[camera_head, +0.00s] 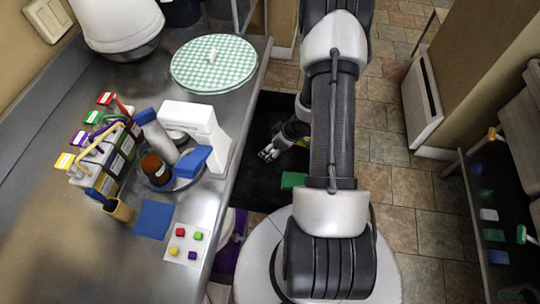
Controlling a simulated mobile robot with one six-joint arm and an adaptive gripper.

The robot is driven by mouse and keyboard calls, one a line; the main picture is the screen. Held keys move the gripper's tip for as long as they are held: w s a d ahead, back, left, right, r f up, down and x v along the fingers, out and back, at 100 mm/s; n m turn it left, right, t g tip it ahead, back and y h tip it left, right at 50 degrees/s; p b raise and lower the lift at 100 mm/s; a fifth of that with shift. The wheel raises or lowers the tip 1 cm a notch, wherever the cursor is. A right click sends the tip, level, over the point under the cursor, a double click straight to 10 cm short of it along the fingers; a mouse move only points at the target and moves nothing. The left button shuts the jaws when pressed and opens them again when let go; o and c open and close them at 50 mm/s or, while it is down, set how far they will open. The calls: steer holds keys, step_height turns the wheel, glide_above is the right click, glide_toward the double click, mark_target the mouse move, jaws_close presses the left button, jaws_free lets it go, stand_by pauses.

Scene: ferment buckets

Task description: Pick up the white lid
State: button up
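I cannot single out a plain white lid with certainty. A round green-and-white checked cover (213,67) with a small white knob (212,54) lies flat near the back of the metal counter. A large white rounded vessel (116,22) with a dark lower part stands at the back left, its top cut off by the frame. My gripper (266,154) hangs beyond the counter's right edge, over a dark area, apart from the cover and the vessel. Its fingers are small and partly shaded, so I cannot tell their opening. Nothing visible is held in it.
The metal counter (60,225) carries a white device (197,130), a brown jar (156,169), several colour-capped containers (104,150), a blue cloth (154,219) and a white plate (168,243) with coloured cubes. A dark shelf unit (487,215) stands right. Tiled floor between is clear.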

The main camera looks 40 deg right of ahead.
mark_target(270, 153)
steer(key=b+x, duration=0.2)
steer(key=x, duration=0.2)
steer(key=shift+s+f, duration=0.1)
steer(key=shift+f, duration=0.05)
steer(key=shift+c, duration=0.2)
steer(key=c, duration=0.8)
